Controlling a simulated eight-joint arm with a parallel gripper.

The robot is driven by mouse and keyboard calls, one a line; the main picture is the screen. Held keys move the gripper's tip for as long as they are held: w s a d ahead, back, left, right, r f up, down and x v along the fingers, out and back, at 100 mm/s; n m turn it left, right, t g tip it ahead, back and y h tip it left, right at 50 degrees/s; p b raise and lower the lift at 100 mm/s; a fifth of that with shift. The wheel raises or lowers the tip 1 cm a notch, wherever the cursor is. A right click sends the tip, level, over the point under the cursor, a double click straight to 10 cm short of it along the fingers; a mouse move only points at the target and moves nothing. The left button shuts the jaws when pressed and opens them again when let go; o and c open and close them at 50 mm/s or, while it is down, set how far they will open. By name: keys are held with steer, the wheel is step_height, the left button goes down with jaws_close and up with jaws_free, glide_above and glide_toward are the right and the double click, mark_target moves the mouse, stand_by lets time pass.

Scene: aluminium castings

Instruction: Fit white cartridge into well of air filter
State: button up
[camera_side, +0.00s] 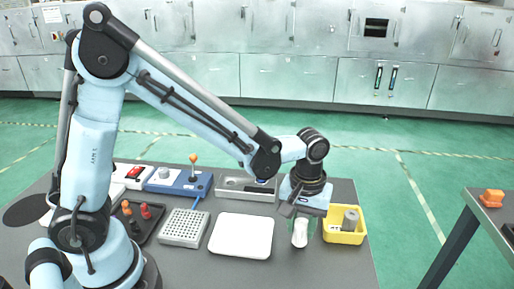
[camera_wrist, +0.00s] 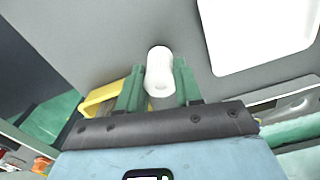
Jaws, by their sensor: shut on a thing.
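The white cartridge (camera_side: 300,236) is a short, waisted white cylinder. My gripper (camera_side: 301,221) is shut on it and holds it upright, between the white board and the yellow bin. In the wrist view the cartridge (camera_wrist: 159,68) sits between my two green fingers, with its end sticking out past their tips. Whether its lower end touches the table cannot be told. No part is clearly recognisable as the air filter. A shallow silver metal housing (camera_side: 232,192) lies behind my gripper, and my wrist partly hides its right end; I cannot tell if this is the filter.
A yellow bin (camera_side: 345,238) with a grey cylinder stands close right of my gripper. A white board (camera_side: 241,236) lies to the left, then a perforated grey block (camera_side: 185,228) and a dark tray (camera_side: 150,232) with knobs. A blue control box (camera_side: 185,182) with a joystick is behind.

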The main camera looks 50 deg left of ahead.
step_height(320, 180, up, 4)
steer(key=shift+f, duration=0.2)
steer(key=s+d+r, duration=0.6)
steer(key=s+d, duration=0.1)
steer(key=s, duration=0.1)
glide_toward(301, 223)
steer(key=w+r, duration=0.1)
steer(key=w, duration=0.5)
steer(key=w+a+f, duration=0.2)
steer(key=a, duration=0.1)
steer(key=w+a+f, duration=0.2)
steer(key=a+f, duration=0.1)
steer(key=a, duration=0.1)
steer(key=w+a+f, duration=0.2)
steer(key=a, duration=0.2)
steer(key=shift+w+f, duration=0.25)
steer(key=shift+f, duration=0.05)
steer(key=shift+d+f, duration=0.1)
steer(key=shift+f, duration=1.55)
steer(key=shift+f, duration=0.15)
steer(key=o, duration=1)
